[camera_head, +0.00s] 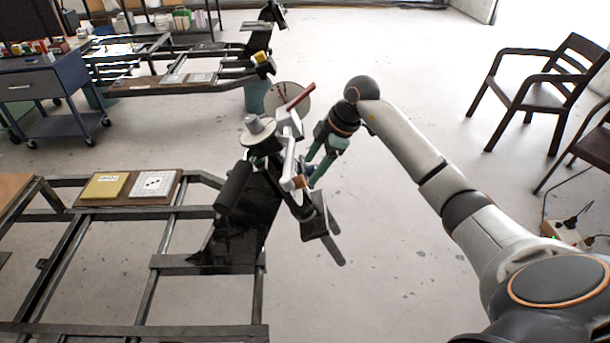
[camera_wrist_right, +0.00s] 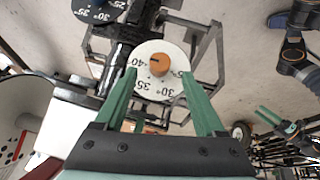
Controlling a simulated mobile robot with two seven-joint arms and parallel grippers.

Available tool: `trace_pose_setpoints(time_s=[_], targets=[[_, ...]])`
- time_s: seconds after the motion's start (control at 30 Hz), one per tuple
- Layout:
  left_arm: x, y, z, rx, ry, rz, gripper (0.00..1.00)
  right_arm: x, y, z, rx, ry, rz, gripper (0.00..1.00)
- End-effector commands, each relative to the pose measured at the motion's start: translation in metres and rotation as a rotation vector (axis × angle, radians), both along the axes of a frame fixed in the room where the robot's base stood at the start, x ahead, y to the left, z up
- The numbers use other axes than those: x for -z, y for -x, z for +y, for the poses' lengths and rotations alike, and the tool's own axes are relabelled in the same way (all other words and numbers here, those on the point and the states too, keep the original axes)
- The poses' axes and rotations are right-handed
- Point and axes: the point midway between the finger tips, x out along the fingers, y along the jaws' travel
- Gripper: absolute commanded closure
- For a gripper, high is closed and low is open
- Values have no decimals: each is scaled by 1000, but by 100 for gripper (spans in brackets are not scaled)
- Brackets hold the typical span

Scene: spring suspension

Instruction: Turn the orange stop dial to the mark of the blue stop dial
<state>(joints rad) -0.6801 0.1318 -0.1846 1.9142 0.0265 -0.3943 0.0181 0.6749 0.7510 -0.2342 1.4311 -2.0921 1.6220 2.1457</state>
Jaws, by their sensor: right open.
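The orange stop dial (camera_wrist_right: 158,64) is a round orange knob on a white disc with degree numbers, 30, 35 and 40 among them. Its dark mark points left, toward the 40 side. My right gripper (camera_wrist_right: 162,84) is open, its green fingers on either side of the lower disc, with no visible grip on the knob. In the head view my right gripper (camera_head: 318,172) hangs beside the black stand, near a small orange spot (camera_head: 299,182). A black numbered disc (camera_wrist_right: 97,9) shows partly at the top left; no blue knob is visible on it. My left gripper (camera_wrist_right: 272,120) appears small at right, fingers apart.
The black metal stand and frame (camera_head: 158,262) fill the lower left. A white lever arm (camera_head: 289,150) rises close to my right gripper. Yellow and white plates lie on a board (camera_head: 130,201). A blue cart (camera_head: 40,85) and chairs (camera_head: 535,95) stand farther off.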

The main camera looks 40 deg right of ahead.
Motion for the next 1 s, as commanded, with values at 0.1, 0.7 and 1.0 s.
trace_pose_setpoints(time_s=[0.1,0.7,1.0], targets=[[-1,0,0,0,0,0,50,20,-7,7,-2,-3,3,28],[-1,0,0,0,0,0,50,45,-16,13,-2,0,-1,32],[-1,0,0,0,0,0,50,45,-16,13,-2,0,-1,65]])
